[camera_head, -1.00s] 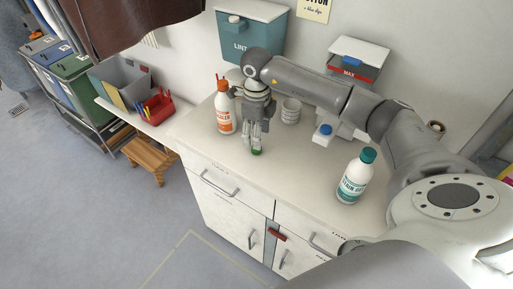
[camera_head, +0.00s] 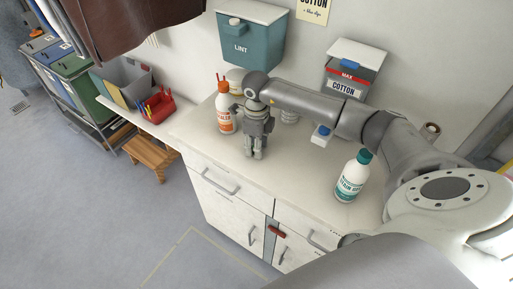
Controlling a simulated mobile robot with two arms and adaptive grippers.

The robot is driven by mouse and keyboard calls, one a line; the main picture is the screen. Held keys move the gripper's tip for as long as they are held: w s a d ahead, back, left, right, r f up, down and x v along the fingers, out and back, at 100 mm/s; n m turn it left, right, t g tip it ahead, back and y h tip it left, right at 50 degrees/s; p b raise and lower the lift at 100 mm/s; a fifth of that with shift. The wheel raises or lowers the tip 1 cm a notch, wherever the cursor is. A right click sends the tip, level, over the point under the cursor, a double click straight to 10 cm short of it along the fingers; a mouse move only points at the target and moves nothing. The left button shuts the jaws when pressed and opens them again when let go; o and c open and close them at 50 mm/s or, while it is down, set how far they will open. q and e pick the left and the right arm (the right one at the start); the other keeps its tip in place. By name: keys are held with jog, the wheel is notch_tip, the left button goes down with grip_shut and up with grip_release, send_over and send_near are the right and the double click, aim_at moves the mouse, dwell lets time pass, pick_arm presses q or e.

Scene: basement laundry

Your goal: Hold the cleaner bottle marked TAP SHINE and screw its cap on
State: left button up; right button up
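My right gripper (camera_head: 257,154) points down over the white counter (camera_head: 205,152), its fingers close together with their tips at or just above the top. I cannot tell whether anything is between them; no green cap shows now. A white bottle with an orange cap and orange label (camera_head: 226,122) stands upright just left of the gripper. A white bottle with a teal cap and teal label (camera_head: 352,180) stands upright at the counter's right. I cannot read TAP SHINE on either bottle. My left gripper is not in view.
A teal LINT bin (camera_head: 250,42) and a COTTON bin (camera_head: 346,84) hang on the wall behind. A red caddy (camera_head: 159,107) is at left. The counter front is clear.

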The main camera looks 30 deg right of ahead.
jog(key=shift+c, duration=1.3)
jog(key=shift+r, duration=0.1)
jog(key=shift+r+b, duration=0.5)
jog(key=shift+b, duration=0.05)
jog(key=s+a+r+b, duration=0.3)
jog(key=a+r+b, duration=0.2)
jog(key=a+r, duration=0.7)
jog(key=shift+s+a, duration=0.35)
jog(key=shift+a, duration=0.45)
jog(key=shift+f, duration=0.1)
